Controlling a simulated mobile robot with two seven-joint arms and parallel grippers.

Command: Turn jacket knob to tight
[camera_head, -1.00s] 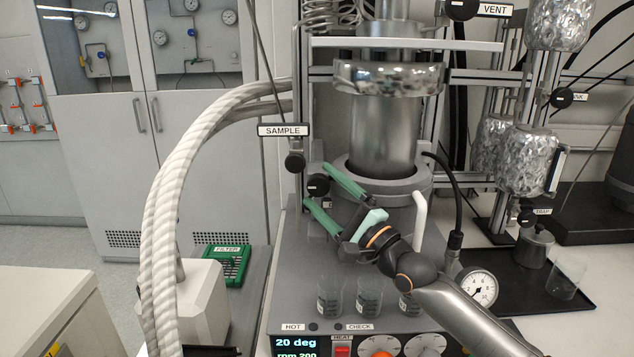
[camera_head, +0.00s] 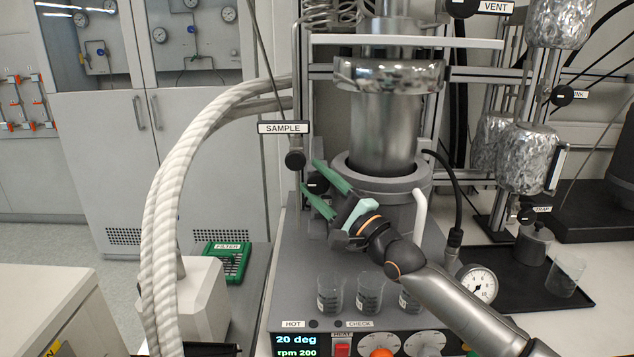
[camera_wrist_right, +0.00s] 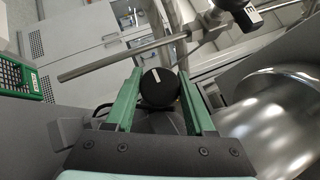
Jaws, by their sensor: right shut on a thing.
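The jacket knob is a round black knob (camera_head: 317,183) with a white mark, on the left side of the grey jacket (camera_head: 403,183) around the steel vessel (camera_head: 385,130). In the right wrist view the knob (camera_wrist_right: 159,89) sits between the two green fingers, its white line slightly tilted from upright. My right gripper (camera_head: 311,175) reaches in from the lower right and is shut on the knob, one finger on each side. It also shows in the right wrist view (camera_wrist_right: 159,78). Any tight label near the knob cannot be read. My left gripper is not in view.
The SAMPLE valve (camera_head: 295,159) hangs just above and left of the knob. Several glass beakers (camera_head: 330,294) stand below my right gripper. Thick white hoses (camera_head: 180,170) run down on the left. A pressure gauge (camera_head: 479,285) is close to my right forearm.

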